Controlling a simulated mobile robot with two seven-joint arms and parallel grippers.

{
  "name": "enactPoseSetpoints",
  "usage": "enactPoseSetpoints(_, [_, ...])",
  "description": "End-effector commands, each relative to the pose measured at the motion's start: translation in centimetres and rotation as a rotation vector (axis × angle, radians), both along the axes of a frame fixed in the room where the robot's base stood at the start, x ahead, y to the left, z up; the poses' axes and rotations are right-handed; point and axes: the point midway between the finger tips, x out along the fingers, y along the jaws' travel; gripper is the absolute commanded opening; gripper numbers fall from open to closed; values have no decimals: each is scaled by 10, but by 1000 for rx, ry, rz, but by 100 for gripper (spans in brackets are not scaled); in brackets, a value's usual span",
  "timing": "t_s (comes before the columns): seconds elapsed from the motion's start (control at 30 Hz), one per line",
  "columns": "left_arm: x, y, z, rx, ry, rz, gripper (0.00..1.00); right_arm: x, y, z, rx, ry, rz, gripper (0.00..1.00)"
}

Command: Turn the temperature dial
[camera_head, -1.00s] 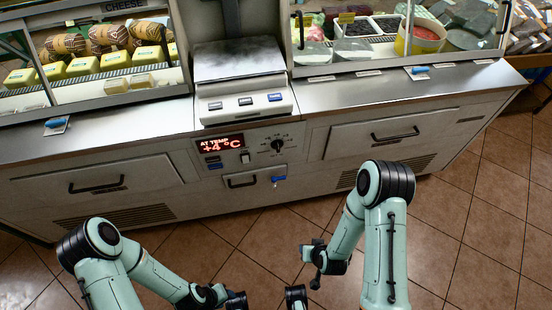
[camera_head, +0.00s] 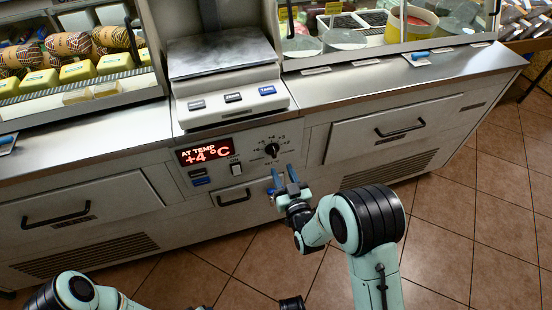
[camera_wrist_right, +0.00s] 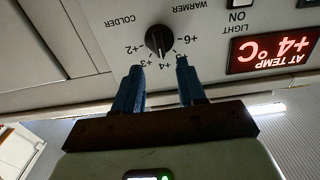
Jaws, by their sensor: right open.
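The temperature dial (camera_head: 272,150) is a black round knob on the counter's front panel, with a printed scale around it. It also shows in the right wrist view (camera_wrist_right: 159,41), where the scale reads upside down with "colder" and "warmer" marks. A red display (camera_head: 205,153) reads "AT TEMP +4 °C". My right gripper (camera_head: 284,174) is open, its blue fingers pointing up just below the dial. In the right wrist view its fingertips (camera_wrist_right: 160,66) lie on either side below the dial, apart from it as far as I can tell.
A light switch (camera_head: 235,169) and small buttons sit by the display. A drawer handle (camera_head: 234,198) is below. A scale (camera_head: 218,55) stands on the counter above. Glass cases with cheese and tubs flank it. The tiled floor in front is clear.

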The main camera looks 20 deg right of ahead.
Motion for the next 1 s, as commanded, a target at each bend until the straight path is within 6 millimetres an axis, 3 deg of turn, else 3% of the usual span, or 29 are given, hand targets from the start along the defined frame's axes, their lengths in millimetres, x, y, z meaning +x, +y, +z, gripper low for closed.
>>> enactPoseSetpoints(0.1, [-9,1,-10,-2,30,2,43,26,1,-2,-1,-1,0,40])
enactPoseSetpoints(0.3, [-20,3,-19,-3,66,4,43,55,2,-2,-1,1,0,40])
enactPoseSetpoints(0.5, [-25,3,-23,-4,83,4,43,67,2,-1,0,3,0,40])
enactPoseSetpoints(0.77, [-25,4,-23,-5,84,4,43,67,2,-1,0,3,0,40])
enactPoseSetpoints(0.9, [-25,3,-23,-5,84,4,43,67,2,-1,0,3,0,0])
enactPoseSetpoints(1.0, [-25,4,-23,-5,83,5,43,67,2,-1,0,3,0,0])
